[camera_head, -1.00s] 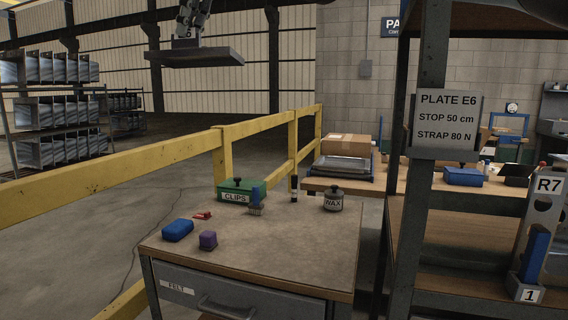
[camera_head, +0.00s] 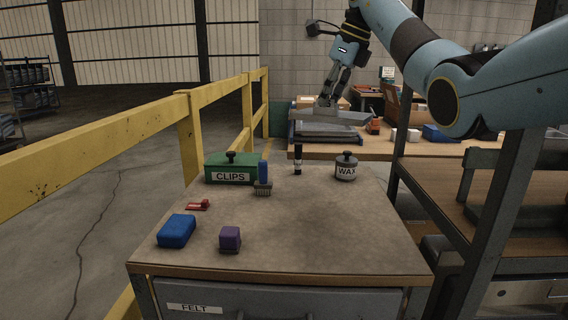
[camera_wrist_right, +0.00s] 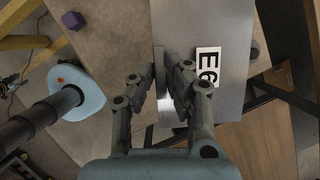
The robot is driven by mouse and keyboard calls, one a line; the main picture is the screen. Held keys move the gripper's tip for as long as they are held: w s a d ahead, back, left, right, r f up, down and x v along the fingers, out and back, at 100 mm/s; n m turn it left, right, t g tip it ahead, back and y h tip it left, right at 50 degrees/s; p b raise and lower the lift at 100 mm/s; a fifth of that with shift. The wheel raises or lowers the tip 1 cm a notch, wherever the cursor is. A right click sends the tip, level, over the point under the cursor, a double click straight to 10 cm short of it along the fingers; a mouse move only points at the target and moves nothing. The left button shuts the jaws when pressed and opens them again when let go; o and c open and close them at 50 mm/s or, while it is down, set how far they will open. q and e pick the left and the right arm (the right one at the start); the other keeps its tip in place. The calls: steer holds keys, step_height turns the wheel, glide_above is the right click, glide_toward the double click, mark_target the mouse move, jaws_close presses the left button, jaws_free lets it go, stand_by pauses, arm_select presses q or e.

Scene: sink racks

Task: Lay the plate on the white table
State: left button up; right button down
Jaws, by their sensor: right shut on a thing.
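The plate (camera_head: 345,117) is a thin grey slab. My right gripper (camera_head: 327,102) is shut on its edge and holds it roughly level, in the air beyond the near bench. In the right wrist view my right gripper (camera_wrist_right: 167,62) has its fingers at the edge of the plate (camera_wrist_right: 230,25), which carries an E6 label. The label is hidden in the head view. No clearly white table shows; the near bench (camera_head: 300,225) has a tan top. My left gripper is not in view.
The near bench bears a green CLIPS box (camera_head: 230,170), a WAX jar (camera_head: 346,168), a brush (camera_head: 263,180), a blue block (camera_head: 177,231) and a purple block (camera_head: 230,238). Its middle and right are clear. A yellow rail (camera_head: 190,135) runs left; a shelf post (camera_head: 497,210) stands right.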

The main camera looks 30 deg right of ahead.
steer(key=s+d+f+b, duration=0.25)
steer(key=s+f, duration=0.65)
steer(key=f, duration=0.5)
steer(key=p, duration=0.2)
glide_toward(307, 238)
steer(key=shift+w+a+n, duration=0.3)
steer(key=shift+w+a, duration=0.15)
steer(key=shift+w, duration=0.3)
step_height(307, 238, down, 4)
steer(key=shift+f+b, duration=0.1)
steer(key=shift+b, duration=0.25)
steer(key=c, duration=1.4)
jaws_free()
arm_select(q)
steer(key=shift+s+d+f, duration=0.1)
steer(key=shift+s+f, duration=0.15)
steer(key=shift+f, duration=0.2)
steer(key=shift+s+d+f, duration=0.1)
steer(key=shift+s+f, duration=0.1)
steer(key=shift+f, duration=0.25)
arm_select(e)
steer(key=shift+o, duration=0.2)
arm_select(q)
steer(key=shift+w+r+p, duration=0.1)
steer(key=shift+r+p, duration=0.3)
arm_select(e)
steer(key=v, duration=1.2)
